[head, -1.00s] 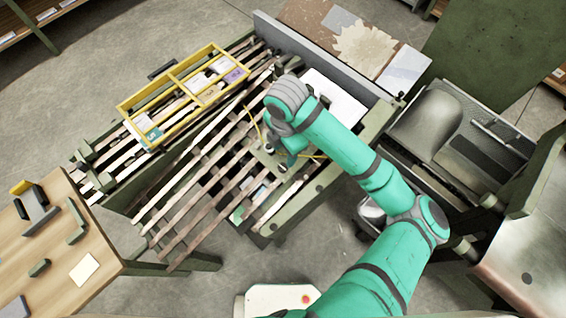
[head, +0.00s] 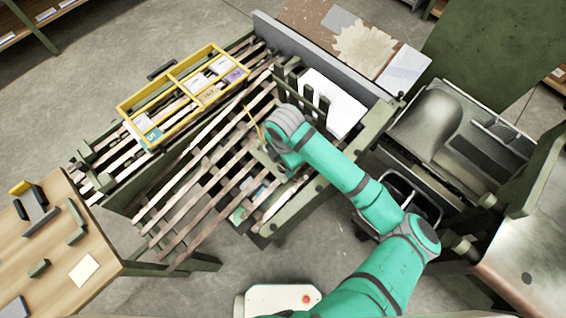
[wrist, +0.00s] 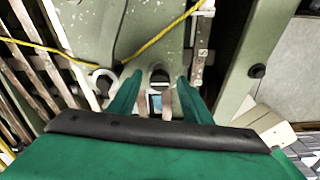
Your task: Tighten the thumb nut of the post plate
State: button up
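In the wrist view my gripper (wrist: 160,80) has its two green fingers apart. A small dark-topped metal knob (wrist: 158,76), which looks like the thumb nut, appears between the fingertips. I cannot tell whether the fingers touch it. A green plate (wrist: 120,28) lies beyond it and may be the post plate. A second round knob with a pale ring (wrist: 103,80) is left of the left finger. In the head view my wrist hides the fingertips and the nut, over the front part of the slatted green frame.
A yellow cord (wrist: 165,38) crosses the plate in the wrist view. The slatted rack (head: 185,190) lies left of my gripper, with a yellow divided tray (head: 122,108) on it. A grey machine (head: 430,120) stands right. A wooden table (head: 60,245) is at lower left.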

jog(key=shift+a, duration=0.1)
jog(key=c, duration=1)
